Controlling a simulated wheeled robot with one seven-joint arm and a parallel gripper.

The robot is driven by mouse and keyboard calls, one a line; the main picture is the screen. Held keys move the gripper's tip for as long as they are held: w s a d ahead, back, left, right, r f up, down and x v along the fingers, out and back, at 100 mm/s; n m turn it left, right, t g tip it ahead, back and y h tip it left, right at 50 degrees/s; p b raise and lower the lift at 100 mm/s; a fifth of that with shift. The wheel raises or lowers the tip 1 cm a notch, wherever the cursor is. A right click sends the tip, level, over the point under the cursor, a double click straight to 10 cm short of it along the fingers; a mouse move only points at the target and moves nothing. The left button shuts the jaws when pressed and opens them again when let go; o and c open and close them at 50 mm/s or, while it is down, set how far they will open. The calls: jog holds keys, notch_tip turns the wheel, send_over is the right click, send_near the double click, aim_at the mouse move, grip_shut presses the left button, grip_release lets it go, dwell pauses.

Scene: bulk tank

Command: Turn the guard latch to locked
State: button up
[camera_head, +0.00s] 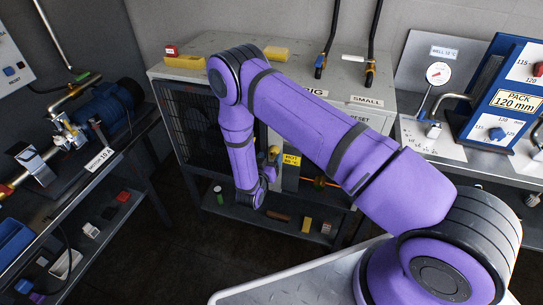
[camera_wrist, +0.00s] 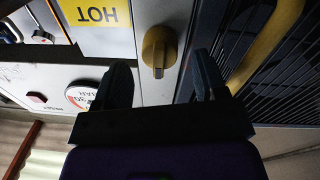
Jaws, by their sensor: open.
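The guard latch (camera_wrist: 159,47) is a yellow knob with a short dark bar on its face. It sits on the grey post beside the mesh guard (camera_wrist: 297,75), which also shows in the head view (camera_head: 187,125). My gripper (camera_wrist: 160,80) is open in the wrist view. Its two dark fingers lie on either side of the knob's line, with the knob ahead of the gap and apparently not gripped. In the head view, my arm's end is low in front of the cabinet and a yellow part, probably the latch (camera_head: 273,153), shows beside it.
A yellow guard handle (camera_wrist: 270,45) is close to my right finger in the wrist view. A yellow HOT sign (camera_head: 291,161) is just right of the latch in the head view. A low shelf (camera_head: 270,212) with small items lies below. Benches stand at left and right.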

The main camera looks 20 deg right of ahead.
jog(key=shift+x, duration=0.95)
jog(key=c, duration=0.9)
